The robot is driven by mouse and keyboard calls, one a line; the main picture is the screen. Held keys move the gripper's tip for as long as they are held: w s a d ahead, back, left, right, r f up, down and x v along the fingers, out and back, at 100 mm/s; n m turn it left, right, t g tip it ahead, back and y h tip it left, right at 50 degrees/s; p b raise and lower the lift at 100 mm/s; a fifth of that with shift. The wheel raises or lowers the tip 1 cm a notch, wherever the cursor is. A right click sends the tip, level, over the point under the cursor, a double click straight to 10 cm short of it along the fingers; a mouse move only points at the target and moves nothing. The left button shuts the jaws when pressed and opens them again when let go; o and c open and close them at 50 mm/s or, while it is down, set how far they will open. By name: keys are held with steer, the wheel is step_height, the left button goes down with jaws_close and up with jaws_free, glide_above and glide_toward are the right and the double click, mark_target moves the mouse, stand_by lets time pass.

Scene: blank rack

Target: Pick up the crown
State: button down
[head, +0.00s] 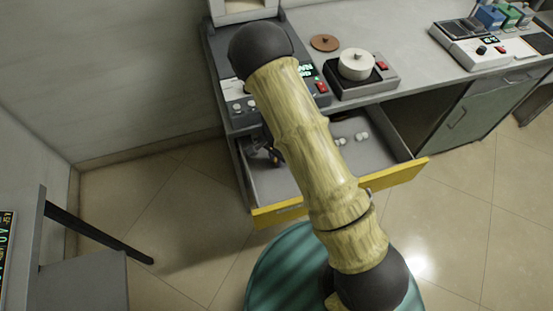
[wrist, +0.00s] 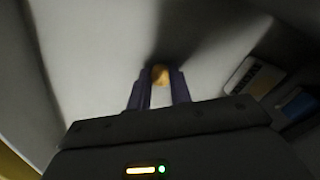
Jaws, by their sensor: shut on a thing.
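My gripper (wrist: 159,88) shows in the wrist view as two dark bluish fingers, shut on a small golden-orange thing (wrist: 160,73) between their tips. It appears to be the crown; its shape is too small and blurred to make out. A pale strip shows between the fingers below it. In the head view my gripper (head: 272,155) is partly seen inside the open drawer (head: 305,183), at its left side. My arm covers much of the drawer, and the held thing cannot be made out there.
Small whitish pieces (head: 350,139) lie in the drawer's right part. The drawer has a yellow front (head: 405,173) and raised walls around my gripper. The worktop (head: 405,70) above carries several devices. In the wrist view a pale boxlike item (wrist: 255,77) lies at right.

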step_height(320, 180, up, 18)
steer(key=p, duration=0.2)
steer(key=shift+p, duration=0.4)
steer(key=w+d+r+n+p, duration=0.1)
steer(key=d+r+n+p, duration=0.3)
steer(key=d+p, duration=0.3)
steer(key=d+r+n+p, duration=0.4)
steer(key=d+r+p, duration=0.1)
steer(key=p, duration=1.2)
steer(key=shift+w+d+r+n+p, duration=0.2)
steer(key=shift+w+d+n+p, duration=0.15)
steer(key=shift+d, duration=0.55)
steer(key=shift+w, duration=0.15)
